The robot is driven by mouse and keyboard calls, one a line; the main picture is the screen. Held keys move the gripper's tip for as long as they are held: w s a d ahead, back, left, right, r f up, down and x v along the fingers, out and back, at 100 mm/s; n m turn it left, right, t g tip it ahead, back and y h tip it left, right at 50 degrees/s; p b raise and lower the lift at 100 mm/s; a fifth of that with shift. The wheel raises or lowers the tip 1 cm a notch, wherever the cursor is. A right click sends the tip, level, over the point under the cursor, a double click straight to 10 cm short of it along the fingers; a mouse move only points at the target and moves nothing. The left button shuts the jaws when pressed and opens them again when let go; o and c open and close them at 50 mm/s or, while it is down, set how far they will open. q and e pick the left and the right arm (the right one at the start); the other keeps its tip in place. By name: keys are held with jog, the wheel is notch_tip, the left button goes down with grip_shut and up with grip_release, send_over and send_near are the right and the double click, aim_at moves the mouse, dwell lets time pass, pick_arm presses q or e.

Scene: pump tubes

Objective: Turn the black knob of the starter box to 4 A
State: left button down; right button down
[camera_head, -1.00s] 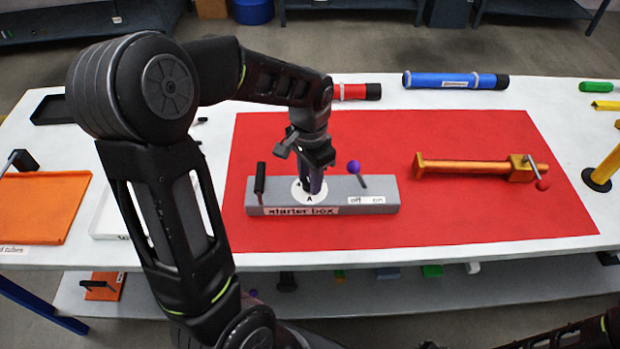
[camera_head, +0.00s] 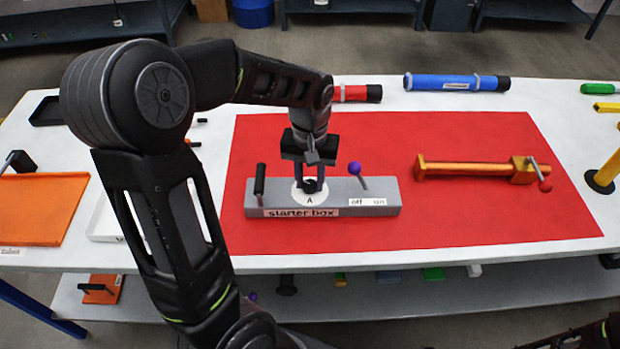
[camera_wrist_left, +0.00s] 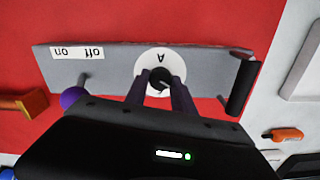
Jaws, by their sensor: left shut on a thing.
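The grey starter box (camera_head: 340,209) lies on the red mat, with a "starter box" label on its front. Its round white dial (camera_head: 310,200) carries an "A". My left gripper (camera_head: 309,187) points down over this dial and is shut on the black knob. The black knob (camera_wrist_left: 160,82) shows in the left wrist view between the two fingers (camera_wrist_left: 160,85); its pointer and the scale marks are too small to read. A black upright handle (camera_head: 260,180) stands at the box's left end. A purple-balled lever (camera_head: 355,168) stands right of the dial, by the "off" and "on" labels. My right gripper is not in view.
An orange clamp-like device (camera_head: 480,167) lies on the red mat (camera_head: 480,220) to the right. Blue (camera_head: 455,82) and red (camera_head: 355,93) tubes lie along the back edge of the table. An orange tray (camera_head: 40,205) is at the left. The mat's right front is clear.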

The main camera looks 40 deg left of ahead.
aim_at(310, 183)
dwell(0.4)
pick_arm(q)
jog(key=c, duration=1.1)
grip_release()
jog(key=shift+o, duration=0.2)
notch_tip(310, 183, up, 8)
jog(key=shift+f, duration=0.1)
